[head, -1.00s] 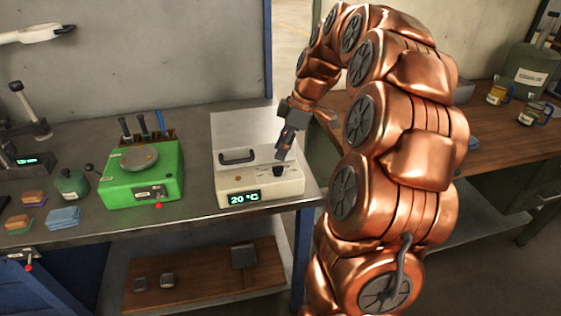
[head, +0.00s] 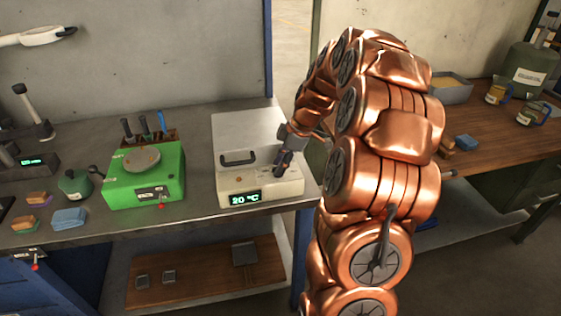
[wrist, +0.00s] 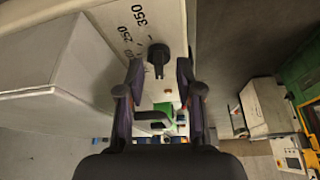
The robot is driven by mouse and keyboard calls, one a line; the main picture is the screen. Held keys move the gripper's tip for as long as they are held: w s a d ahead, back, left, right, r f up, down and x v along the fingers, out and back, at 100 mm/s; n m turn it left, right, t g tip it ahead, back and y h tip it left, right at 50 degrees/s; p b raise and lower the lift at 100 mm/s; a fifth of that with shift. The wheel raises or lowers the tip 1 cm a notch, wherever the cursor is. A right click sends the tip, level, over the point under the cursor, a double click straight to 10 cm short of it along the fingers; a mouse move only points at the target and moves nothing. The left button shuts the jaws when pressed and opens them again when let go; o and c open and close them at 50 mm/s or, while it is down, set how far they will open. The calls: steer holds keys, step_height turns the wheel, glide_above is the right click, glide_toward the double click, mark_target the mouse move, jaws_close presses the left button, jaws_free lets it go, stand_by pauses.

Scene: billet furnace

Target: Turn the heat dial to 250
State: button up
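The cream furnace (head: 258,191) stands at the right end of the grey bench, its lid down, with a dark handle and a green display (head: 245,198) reading 20 °C. In the wrist view its black heat dial (wrist: 158,53) sits beside printed marks, 250 and 350 among them. My gripper (wrist: 158,70) is open, with one finger on each side of the dial's line and the tips close to it. I cannot tell whether they touch it. In the head view my gripper (head: 281,168) is down at the furnace's right front and hides the dial.
A green device (head: 145,185) with a round plate stands left of the furnace. A dark green pot (head: 75,185), blue cloths (head: 69,218) and small blocks lie further left. A wooden table (head: 490,135) with jugs is at right.

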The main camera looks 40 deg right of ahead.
steer(key=shift+f, duration=0.15)
jaws_close()
stand_by(0.4)
